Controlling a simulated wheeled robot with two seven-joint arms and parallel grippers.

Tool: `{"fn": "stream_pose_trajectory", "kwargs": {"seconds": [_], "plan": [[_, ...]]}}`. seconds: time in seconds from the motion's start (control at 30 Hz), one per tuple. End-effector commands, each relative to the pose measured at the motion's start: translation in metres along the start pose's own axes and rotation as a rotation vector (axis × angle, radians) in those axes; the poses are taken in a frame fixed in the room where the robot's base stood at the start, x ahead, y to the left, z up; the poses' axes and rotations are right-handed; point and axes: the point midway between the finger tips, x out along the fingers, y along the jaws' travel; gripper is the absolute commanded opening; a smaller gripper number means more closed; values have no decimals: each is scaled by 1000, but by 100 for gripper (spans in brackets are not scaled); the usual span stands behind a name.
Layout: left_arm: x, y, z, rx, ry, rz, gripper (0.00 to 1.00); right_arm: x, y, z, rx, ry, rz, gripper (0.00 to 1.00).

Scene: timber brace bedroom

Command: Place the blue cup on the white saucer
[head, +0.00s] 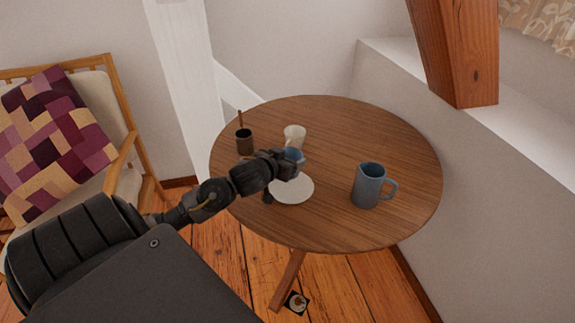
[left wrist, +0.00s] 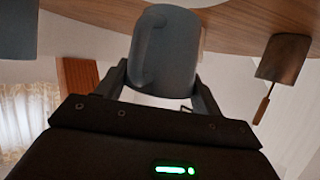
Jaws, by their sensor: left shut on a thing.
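A small blue cup (head: 293,154) is held in my left gripper (head: 284,165), which is shut on it. In the left wrist view the blue cup (left wrist: 166,52) sits between the two fingers (left wrist: 160,92), with its handle toward the left. The white saucer (head: 293,189) lies on the round table, just nearer to me than the cup in the head view. My gripper and wrist cover part of its far left edge. I cannot tell how high the cup is held above the table. My right gripper is in neither view.
A larger blue mug (head: 368,185) stands on the round wooden table (head: 330,225), right of the saucer. A cream cup (head: 294,136) stands close behind the held cup. A dark brown pot (head: 244,143) with a stick stands at the back left. The table's right back is clear.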

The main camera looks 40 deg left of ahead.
Motion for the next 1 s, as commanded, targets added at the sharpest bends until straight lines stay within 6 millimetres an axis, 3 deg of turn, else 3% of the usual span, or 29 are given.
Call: {"fn": "stream_pose_trajectory", "kwargs": {"seconds": [0.03,0.1,0.5,0.53,0.67,1.0], "plan": [[5,1,15,-3,-3,1,40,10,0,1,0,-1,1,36],[8,0,22,-3,-3,0,40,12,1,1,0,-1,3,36],[9,1,25,-1,-1,1,40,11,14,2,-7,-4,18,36],[9,0,24,0,-2,1,69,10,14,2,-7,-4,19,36],[9,0,24,0,-2,1,86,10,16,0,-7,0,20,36],[8,0,21,1,-1,0,88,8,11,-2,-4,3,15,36]]}}
